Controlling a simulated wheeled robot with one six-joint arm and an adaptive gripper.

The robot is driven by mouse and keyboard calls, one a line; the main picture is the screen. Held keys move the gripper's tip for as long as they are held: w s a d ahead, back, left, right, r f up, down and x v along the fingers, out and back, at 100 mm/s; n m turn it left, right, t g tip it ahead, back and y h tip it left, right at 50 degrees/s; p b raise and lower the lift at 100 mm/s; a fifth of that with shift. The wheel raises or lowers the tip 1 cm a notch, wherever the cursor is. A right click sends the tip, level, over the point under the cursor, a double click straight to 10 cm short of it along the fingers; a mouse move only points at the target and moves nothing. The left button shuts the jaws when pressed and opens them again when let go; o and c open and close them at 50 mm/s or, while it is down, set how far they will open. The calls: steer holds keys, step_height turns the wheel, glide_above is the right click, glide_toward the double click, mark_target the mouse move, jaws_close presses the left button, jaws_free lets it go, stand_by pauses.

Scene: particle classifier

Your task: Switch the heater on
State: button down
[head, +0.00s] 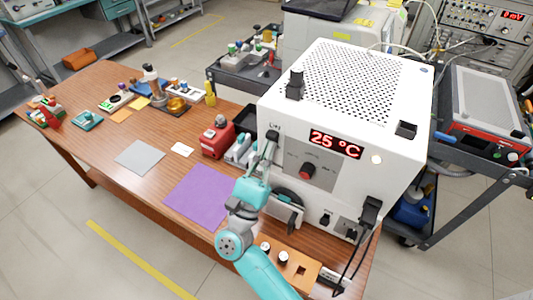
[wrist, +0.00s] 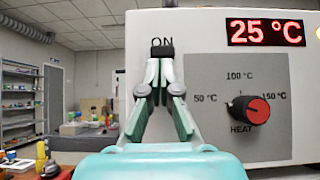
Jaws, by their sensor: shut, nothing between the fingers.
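The heater is a large white box (head: 345,95) with a perforated top and a red display (head: 336,144) reading 25 °C. The display also shows in the wrist view (wrist: 265,32). Its grey panel has a red and black HEAT knob (wrist: 248,109), also in the head view (head: 306,171). A small black switch (wrist: 161,50) sits under the ON label in the wrist view, partly hidden by my fingers. My gripper (wrist: 161,66) is shut and empty, its tips right at the switch's lower part. I cannot tell whether they touch. In the head view my gripper (head: 271,137) reaches the box's front left.
A red device (head: 217,141) stands on the wooden table left of my gripper. A purple mat (head: 196,196) and a grey mat (head: 140,158) lie flat. Black cables hang at the box's lower right (head: 366,225). Several small items stand at the table's back.

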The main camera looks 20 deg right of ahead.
steer(key=shift+r, duration=0.15)
steer(key=w+d+f+v, duration=0.1)
steer(key=f+v, duration=0.1)
steer(key=v, duration=1.1)
steer(key=shift+d, duration=0.4)
steer(key=shift+w+f, duration=0.1)
steer(key=shift+f, duration=0.05)
